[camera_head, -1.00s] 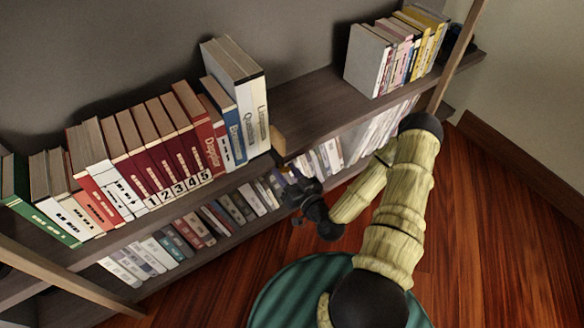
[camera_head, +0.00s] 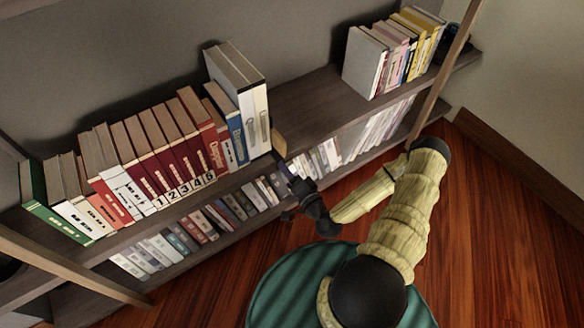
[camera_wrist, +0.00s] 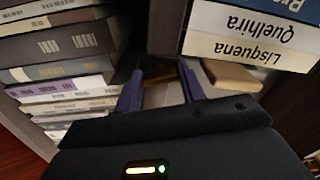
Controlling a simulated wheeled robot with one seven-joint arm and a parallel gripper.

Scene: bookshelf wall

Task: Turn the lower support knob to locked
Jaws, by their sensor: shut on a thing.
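My gripper (camera_head: 287,174) is at the front edge of the upper shelf, just below a small wooden block. In the wrist view its two purple fingers (camera_wrist: 160,85) stand a little apart. A small dark, brownish piece (camera_wrist: 160,73) shows between the fingertips against the shelf front; it appears to be the lower support knob, and the fingers are shut on it. The knob's markings and the angle it is turned to cannot be made out. In the head view the knob is hidden by my gripper.
The wooden block (camera_head: 279,143) stands beside the tall white books (camera_head: 252,110); it also shows in the wrist view (camera_wrist: 230,76). Numbered red books (camera_head: 165,160) fill the upper shelf's left part. Lower-shelf books (camera_head: 205,222) are close to my gripper. The shelf (camera_head: 315,108) is bare right of the block.

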